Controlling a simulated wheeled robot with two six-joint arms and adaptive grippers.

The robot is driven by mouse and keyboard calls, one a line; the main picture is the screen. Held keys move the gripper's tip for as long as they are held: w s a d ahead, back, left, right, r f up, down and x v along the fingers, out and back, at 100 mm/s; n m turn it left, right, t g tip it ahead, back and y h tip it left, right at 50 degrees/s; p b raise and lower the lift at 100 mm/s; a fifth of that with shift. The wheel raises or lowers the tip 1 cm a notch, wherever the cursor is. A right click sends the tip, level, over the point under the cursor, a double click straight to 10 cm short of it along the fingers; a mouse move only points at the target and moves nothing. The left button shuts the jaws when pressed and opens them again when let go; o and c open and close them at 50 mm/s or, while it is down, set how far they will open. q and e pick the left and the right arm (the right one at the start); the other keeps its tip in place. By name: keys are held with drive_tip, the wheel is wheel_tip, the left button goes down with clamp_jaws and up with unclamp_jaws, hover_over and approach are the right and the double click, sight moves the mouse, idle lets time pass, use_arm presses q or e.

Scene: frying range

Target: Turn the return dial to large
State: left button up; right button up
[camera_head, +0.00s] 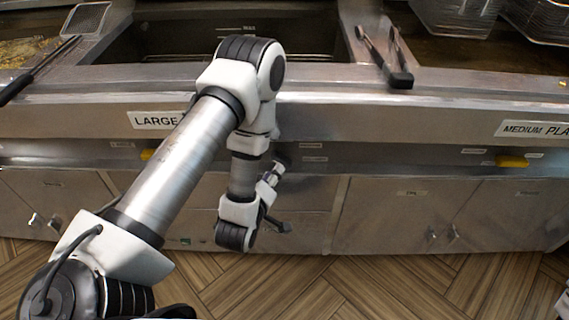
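No dial marked return is readable in the head view. A yellow handle (148,155) sticks out under the front ledge below the LARGE label (156,121), partly near my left arm. A second yellow handle (512,161) sits under the MEDIUM label (533,129) at the right. Small labels beside both are too small to read. My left gripper (280,226) hangs in front of the cabinet fronts, below the ledge and right of the first yellow handle. It is small and partly hidden by my wrist, so its fingers are unclear. My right gripper is out of view.
The steel fryer ledge (400,115) runs across the view, with a large vat (160,40) behind it. Tongs (390,60) lie near its edge. Wire baskets (455,15) stand at the back right. Cabinet doors (400,205) are below; the wooden floor (400,285) is clear.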

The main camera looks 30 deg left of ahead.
sight(281, 162)
use_arm(q)
drive_tip(key=x, duration=0.7)
drive_tip(key=shift+d, duration=0.15)
clamp_jaws()
drive_tip(key=m+g+y+p, duration=0.1)
drive_tip(key=m+p, duration=0.1)
drive_tip(key=m, duration=0.1)
drive_tip(key=shift+r+g+p, duration=0.1)
drive_tip(key=shift+g+p, duration=0.2)
drive_tip(key=shift+m+g+y+p, duration=0.4)
drive_tip(key=shift+m+y+p, duration=0.15)
drive_tip(key=shift+m, duration=0.35)
drive_tip(key=shift+m+g+y+p, duration=0.3)
drive_tip(key=shift+m+g+y, duration=0.3)
drive_tip(key=shift+m, duration=0.4)
